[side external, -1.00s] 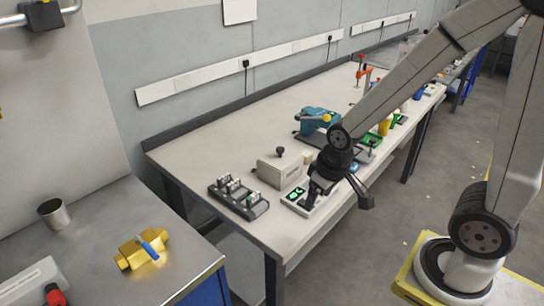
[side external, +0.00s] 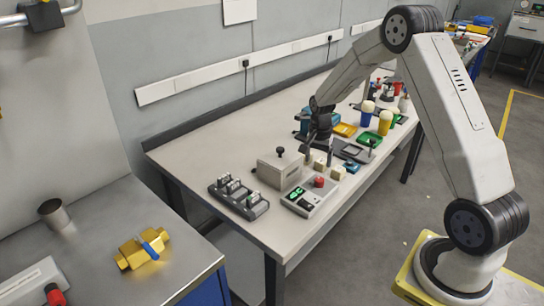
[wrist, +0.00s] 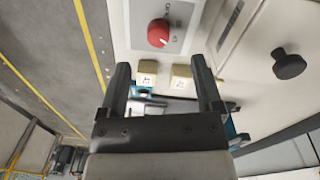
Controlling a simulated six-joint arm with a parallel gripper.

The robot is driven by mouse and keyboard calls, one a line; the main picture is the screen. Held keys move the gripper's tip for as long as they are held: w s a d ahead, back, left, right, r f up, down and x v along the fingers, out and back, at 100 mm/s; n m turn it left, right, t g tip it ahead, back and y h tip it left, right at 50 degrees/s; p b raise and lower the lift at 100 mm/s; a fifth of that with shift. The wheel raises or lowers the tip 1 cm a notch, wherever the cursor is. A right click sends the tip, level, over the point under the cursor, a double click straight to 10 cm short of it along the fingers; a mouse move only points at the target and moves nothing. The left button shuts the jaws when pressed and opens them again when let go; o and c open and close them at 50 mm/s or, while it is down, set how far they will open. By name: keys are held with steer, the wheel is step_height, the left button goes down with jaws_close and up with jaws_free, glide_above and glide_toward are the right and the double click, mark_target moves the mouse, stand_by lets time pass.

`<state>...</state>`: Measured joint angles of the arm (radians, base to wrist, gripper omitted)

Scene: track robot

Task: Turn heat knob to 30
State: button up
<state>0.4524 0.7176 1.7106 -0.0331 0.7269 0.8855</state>
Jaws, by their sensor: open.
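The red heat knob (side external: 319,182) sits on a light control box (side external: 307,204) with a green display, near the bench's front edge. In the wrist view the red knob (wrist: 158,33) is at top centre, beyond my fingertips, with dial marks beside it. They are too small to read. My gripper (side external: 319,156) is behind the box, above the bench, apart from the knob. In the wrist view my gripper (wrist: 162,70) is open, with its two dark fingers spread and nothing held.
Small wooden blocks (side external: 338,172) stand between the control box and the yellow tray (side external: 345,130). A beige box (side external: 280,170) with a black knob stands behind the control box. A dark rack (side external: 238,198) is at left. Cups (side external: 385,122) stand farther back. The rear left bench is clear.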

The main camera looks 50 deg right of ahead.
mark_target(319, 179)
steer(key=shift+w+d+f+m, duration=0.1)
steer(key=shift+d+f+m, duration=0.2)
steer(key=shift+d, duration=0.25)
steer(key=shift+d+f+m, duration=0.25)
steer(key=shift+d+m, duration=0.05)
steer(key=shift+d, duration=0.2)
steer(key=shift+f, duration=3.85)
jaws_close()
